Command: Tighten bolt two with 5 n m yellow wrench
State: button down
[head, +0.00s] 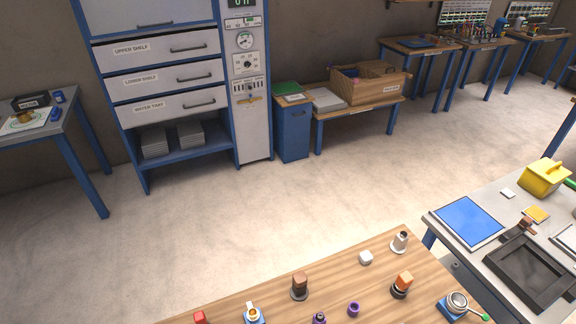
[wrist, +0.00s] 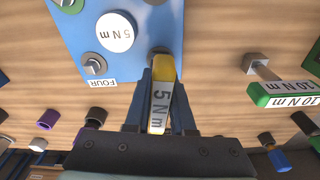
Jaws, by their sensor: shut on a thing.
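In the wrist view my gripper (wrist: 160,118) is shut on the yellow wrench (wrist: 160,103), whose pale face reads "5 N m". The wrench's far end lies over the edge area of a blue plate (wrist: 150,15). The plate carries a white disc (wrist: 115,32) marked "5 N m" and a bolt (wrist: 94,65) beside a "FOUR" label (wrist: 100,82). Another bolt (wrist: 67,3) is cut off at the top. A dark round shape shows at the wrench's far end; I cannot tell whether the wrench sits on a bolt. No label reading "two" is visible. The head view does not show my gripper.
A green "10 N m" wrench (wrist: 285,92) lies right of the plate. Several small pieces, including a purple one (wrist: 97,117), stand on the wooden table (head: 235,308). In the head view a grey bench (head: 455,252) with a black tray (head: 530,270) stands at right; open floor lies beyond.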

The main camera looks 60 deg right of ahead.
jog(key=m, duration=0.3)
jog(key=shift+m, duration=0.4)
jog(key=m+p, duration=0.1)
jog(key=m, duration=0.2)
jog(key=shift+m+g+h, duration=0.3)
jog(key=shift+m+g, duration=0.1)
jog(key=shift+a+f+m, duration=0.1)
jog(key=shift+m, duration=0.9)
jog(key=shift+m+g, duration=0.3)
jog(key=shift+m, duration=0.9)
jog(key=m, duration=0.3)
jog(key=shift+s, duration=0.1)
jog(key=shift+m, duration=0.3)
